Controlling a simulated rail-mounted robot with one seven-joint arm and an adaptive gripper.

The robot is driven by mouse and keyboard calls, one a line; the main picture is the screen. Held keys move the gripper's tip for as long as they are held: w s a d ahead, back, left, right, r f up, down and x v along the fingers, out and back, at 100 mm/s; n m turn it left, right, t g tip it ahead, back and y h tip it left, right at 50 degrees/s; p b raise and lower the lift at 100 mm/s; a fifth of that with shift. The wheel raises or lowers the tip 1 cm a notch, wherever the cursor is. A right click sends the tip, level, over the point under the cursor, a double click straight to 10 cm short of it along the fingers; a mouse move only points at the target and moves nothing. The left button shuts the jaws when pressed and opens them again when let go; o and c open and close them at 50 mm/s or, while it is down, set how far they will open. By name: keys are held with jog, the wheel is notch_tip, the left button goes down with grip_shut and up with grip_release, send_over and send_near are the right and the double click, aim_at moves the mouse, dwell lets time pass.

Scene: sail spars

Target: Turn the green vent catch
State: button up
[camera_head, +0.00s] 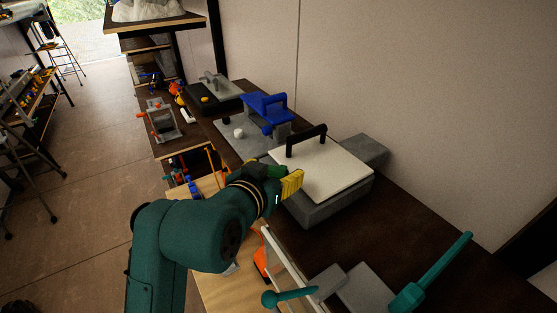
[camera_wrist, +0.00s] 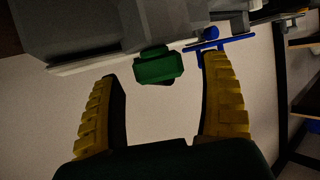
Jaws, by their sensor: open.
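The green vent catch (camera_wrist: 158,68) is a chunky green block on the edge of the grey box (camera_wrist: 90,35) in the wrist view. My gripper (camera_wrist: 160,72) is open, with its ridged yellow fingers apart. The catch appears in the gap between the fingertips, with clear space on both sides. I cannot tell how deep it sits between them. In the head view my gripper (camera_head: 290,184) is at the near left edge of the grey box (camera_head: 320,205) with a white lid (camera_head: 325,172). There the arm and gripper make the catch hard to pick out.
A black handle (camera_head: 306,138) stands on the lid. A blue press-like device (camera_head: 266,108) is behind the box on the dark bench (camera_head: 430,250). Teal levers (camera_head: 440,265) on grey blocks stand at the front right. An orange item (camera_head: 262,262) lies below my arm.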

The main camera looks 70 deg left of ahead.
jog(key=shift+x, duration=0.85)
jog(key=c, duration=1.2)
jog(key=shift+m+t+h, duration=0.3)
jog(key=shift+m+h, duration=0.1)
jog(key=m+t+h, duration=0.2)
jog(key=shift+a+m, duration=0.1)
jog(key=shift+m, duration=0.3)
jog(key=shift+m+t+h, duration=0.9)
jog(key=shift+m+h, duration=1)
jog(key=shift+h, duration=0.4)
